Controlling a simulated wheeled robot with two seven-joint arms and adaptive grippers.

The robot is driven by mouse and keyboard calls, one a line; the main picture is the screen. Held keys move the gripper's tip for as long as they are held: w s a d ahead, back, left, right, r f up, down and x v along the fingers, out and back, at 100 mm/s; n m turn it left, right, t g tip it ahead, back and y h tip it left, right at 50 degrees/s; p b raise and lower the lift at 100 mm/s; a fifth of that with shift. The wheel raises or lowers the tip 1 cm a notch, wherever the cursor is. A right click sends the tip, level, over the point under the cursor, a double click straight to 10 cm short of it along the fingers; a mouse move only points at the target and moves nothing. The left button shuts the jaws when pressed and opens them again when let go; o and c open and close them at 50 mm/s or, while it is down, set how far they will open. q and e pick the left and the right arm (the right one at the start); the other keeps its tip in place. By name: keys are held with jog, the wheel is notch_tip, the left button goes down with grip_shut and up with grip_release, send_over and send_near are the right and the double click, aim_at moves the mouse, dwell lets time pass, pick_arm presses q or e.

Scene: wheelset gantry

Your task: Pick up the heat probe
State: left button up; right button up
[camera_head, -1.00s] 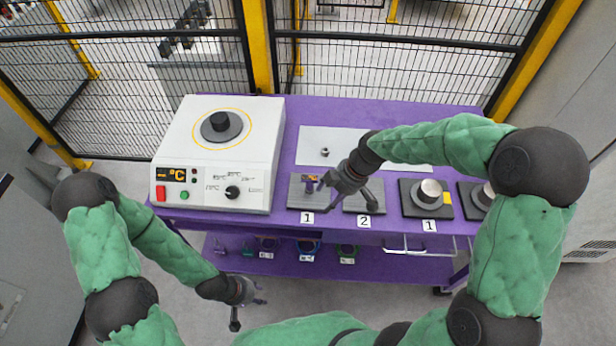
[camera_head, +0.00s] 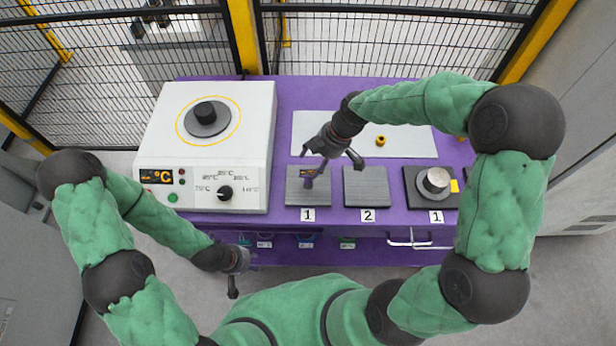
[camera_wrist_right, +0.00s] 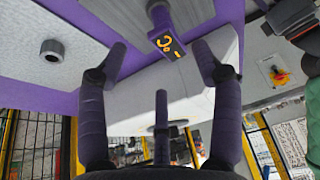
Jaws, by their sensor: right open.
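The heat probe (camera_head: 309,180) is a small purple piece with an orange-lit display, on the grey plate marked 1 (camera_head: 293,196) beside the heater. In the right wrist view the probe (camera_wrist_right: 168,38) shows its display at top centre, roughly between the spread fingers. My right gripper (camera_head: 334,162) is open and empty, very near the probe; in the right wrist view its fingertips (camera_wrist_right: 162,54) stand apart. I cannot tell whether a finger touches the probe. My left gripper (camera_head: 236,280) hangs low in front of the table, its jaw opening unclear.
A white heater box (camera_head: 205,150) with a dark round top stands left on the purple table (camera_head: 295,95). A yellow ring piece (camera_head: 380,141) lies on the pale sheet (camera_head: 412,142). Plate 2 (camera_head: 366,187) is empty; a metal cylinder (camera_head: 435,181) stands to its right.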

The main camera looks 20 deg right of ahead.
aim_at(309, 171)
jog(key=shift+s+a+f, duration=0.1)
jog(key=shift+a+f, duration=0.05)
jog(key=shift+f, duration=0.2)
jog(key=b+x, duration=0.1)
jog(key=x, duration=0.3)
jog(key=shift+a+f+b, duration=0.2)
jog(key=shift+f+b, duration=0.05)
jog(key=shift+b, duration=0.1)
jog(key=shift+s, duration=0.1)
jog(key=c, duration=1.3)
